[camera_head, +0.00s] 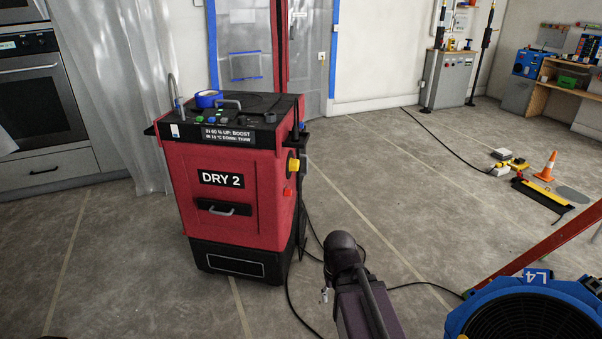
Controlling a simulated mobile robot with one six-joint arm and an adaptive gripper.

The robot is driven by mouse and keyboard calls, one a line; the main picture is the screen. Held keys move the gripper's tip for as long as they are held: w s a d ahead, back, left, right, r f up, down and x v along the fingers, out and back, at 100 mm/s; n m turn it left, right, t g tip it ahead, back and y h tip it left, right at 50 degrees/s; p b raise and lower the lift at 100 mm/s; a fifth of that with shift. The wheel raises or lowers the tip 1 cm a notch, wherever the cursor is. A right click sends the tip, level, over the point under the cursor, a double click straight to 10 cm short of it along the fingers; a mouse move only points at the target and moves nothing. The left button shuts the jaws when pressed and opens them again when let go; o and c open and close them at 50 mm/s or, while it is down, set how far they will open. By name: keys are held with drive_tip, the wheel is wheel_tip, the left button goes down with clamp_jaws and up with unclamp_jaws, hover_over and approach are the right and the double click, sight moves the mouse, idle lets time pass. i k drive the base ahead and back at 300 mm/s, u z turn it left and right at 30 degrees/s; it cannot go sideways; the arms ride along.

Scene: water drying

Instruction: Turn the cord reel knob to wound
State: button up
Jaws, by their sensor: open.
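A red and black drying machine labelled DRY 2 (240,205) stands on the floor left of centre. A yellow knob-like part (294,164) sticks out of its right side, with a small red part (288,192) below it. A dark round knob (270,117) sits on the top panel near the front right edge. I cannot tell which of these is the cord reel knob, nor read any wound mark. Part of my dark arm shows at the bottom centre, in front and right of the machine. I cannot make out my gripper's fingers.
Black cords (296,300) run over the floor beside the machine. A blue round fan (525,315) labelled L4 is at the bottom right. An orange cone (546,167) and a yellow-black floor piece (540,196) lie farther right. The floor between is mostly clear.

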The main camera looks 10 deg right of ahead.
sight(295, 164)
drive_tip(key=k, duration=0.3)
drive_tip(key=u, duration=0.35)
drive_tip(key=i, duration=1.3)
drive_tip(key=z, duration=0.4)
